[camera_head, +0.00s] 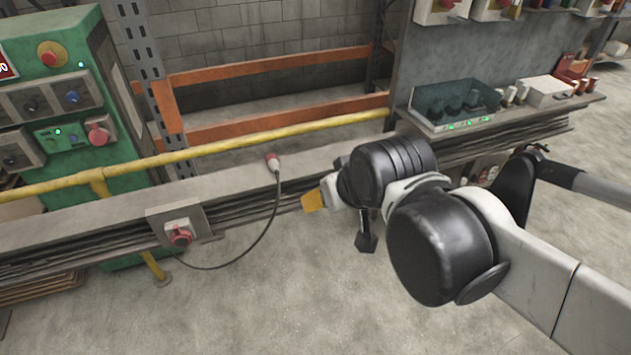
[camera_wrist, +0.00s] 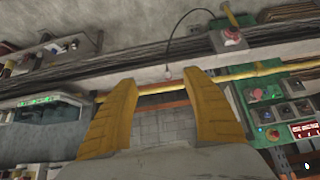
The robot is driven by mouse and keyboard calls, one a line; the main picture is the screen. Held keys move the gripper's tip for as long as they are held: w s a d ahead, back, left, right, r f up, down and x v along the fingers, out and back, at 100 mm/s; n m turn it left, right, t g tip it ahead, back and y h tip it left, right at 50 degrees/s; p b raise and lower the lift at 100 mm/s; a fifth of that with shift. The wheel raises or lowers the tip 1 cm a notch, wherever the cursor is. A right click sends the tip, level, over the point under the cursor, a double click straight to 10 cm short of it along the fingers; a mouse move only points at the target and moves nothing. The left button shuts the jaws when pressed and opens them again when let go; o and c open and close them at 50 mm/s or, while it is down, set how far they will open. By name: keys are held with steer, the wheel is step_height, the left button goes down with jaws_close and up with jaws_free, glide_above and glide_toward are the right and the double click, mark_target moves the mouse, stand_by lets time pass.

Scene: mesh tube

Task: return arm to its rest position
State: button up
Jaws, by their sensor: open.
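My gripper (camera_wrist: 163,104) has two yellow fingers spread wide apart in the wrist view, with nothing between them. In the head view its yellow fingertip (camera_head: 313,200) points left, in front of the long grey rail. My arm (camera_head: 520,255) reaches in from the lower right and hides part of the rail and the floor behind it. The wrist view is turned over, with the floor at the top.
A green control cabinet (camera_head: 60,110) stands at the left. A yellow bar (camera_head: 240,143) runs above the rail. A shelf with a dark tray (camera_head: 455,105) is at right. The front floor is clear.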

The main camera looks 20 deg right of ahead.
steer(key=shift+g, duration=0.3)
steer(key=s, duration=0.1)
steer(key=s+f, duration=0.1)
steer(key=s, duration=0.2)
steer(key=shift+s+f, duration=0.35)
stand_by(0.6)
